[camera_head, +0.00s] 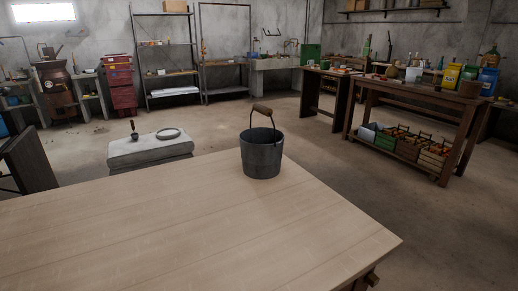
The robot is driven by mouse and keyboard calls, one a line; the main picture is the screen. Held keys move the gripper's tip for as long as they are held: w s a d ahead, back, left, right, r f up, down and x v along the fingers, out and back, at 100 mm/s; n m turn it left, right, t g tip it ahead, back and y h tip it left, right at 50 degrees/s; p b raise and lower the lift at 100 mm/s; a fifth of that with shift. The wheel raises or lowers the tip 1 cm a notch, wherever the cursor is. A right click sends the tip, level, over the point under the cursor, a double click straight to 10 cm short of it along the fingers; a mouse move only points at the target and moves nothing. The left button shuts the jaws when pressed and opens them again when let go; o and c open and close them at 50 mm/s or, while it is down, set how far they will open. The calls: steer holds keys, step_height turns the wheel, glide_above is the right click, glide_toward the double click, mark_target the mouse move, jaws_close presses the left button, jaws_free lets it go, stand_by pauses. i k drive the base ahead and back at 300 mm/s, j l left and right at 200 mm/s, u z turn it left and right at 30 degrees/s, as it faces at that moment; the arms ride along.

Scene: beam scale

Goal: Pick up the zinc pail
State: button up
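The zinc pail (262,158) is a dark grey metal bucket. It stands upright near the far edge of the pale wooden table (180,237). Its wire bail is raised, with a brown wooden grip (262,110) at the top. I cannot see what is inside the pail. My gripper is not in view, and nothing is touching the pail.
The tabletop around the pail is bare. Behind it to the left stands a grey block (150,150) with a ring and a small handled item on top. At the right is a workbench (433,96) with bottles and bags above and crates below. Open floor lies between.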

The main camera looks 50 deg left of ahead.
mark_target(261, 148)
steer(key=i+j+u, duration=0.1)
steer(key=i+u, duration=0.5)
steer(key=u, duration=0.15)
steer(key=i+u, duration=0.4)
steer(key=k+l, duration=0.05)
steer(key=k, duration=0.05)
